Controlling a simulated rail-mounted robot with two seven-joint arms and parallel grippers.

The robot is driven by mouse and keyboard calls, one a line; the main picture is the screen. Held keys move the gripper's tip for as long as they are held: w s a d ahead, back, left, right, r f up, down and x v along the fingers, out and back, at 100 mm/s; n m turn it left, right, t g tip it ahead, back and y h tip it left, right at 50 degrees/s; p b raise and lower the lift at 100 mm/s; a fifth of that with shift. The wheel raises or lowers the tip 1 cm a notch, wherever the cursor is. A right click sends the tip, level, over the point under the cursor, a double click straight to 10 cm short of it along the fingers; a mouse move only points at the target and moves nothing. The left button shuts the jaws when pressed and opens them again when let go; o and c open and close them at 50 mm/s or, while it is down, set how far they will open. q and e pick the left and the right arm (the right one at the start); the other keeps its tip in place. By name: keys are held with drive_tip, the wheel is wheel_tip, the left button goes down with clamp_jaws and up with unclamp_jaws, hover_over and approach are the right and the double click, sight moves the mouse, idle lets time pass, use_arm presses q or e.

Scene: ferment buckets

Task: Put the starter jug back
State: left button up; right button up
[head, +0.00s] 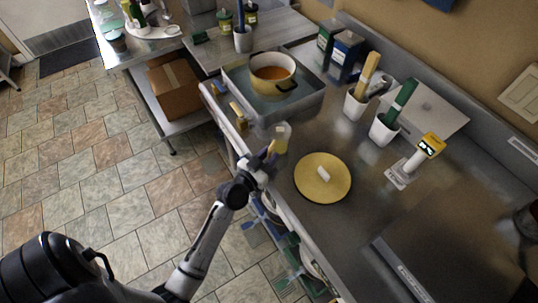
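A small clear jug (282,138) with a pale yellowish look stands at the counter's front edge, just in front of the tray. My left gripper (269,152) is at its lower left side, close to it. Whether the fingers touch the jug or are closed on it is too small to tell. A cream pot (273,73) with orange-brown liquid sits in a grey metal tray (257,118) behind the jug. My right gripper cannot be made out; only dark parts show at the right edge.
A round yellow lid (322,185) with a white handle lies right of the jug. White holders (354,106) with tools, a yellow-topped device (430,145) and boxes (344,55) stand further back. Bare counter shows between lid and holders.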

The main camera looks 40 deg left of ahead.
use_arm(q)
drive_tip(key=shift+o, duration=0.9)
drive_tip(key=shift+r, duration=0.3)
drive_tip(key=s+b, duration=0.2)
drive_tip(key=s, duration=0.9)
drive_tip(key=s+d+f+m+g+h, duration=0.3)
drive_tip(key=s+d+f+g+h, duration=0.1)
drive_tip(key=s+d+f+g, duration=0.35)
drive_tip(key=s+d+f+g+y, duration=0.1)
drive_tip(key=s+f+g+y, duration=0.1)
drive_tip(key=s+g, duration=0.5)
drive_tip(key=shift+s+f+y, duration=0.4)
drive_tip(key=shift+s+f, duration=0.1)
drive_tip(key=shift+s, duration=0.35)
drive_tip(key=shift+d, duration=0.15)
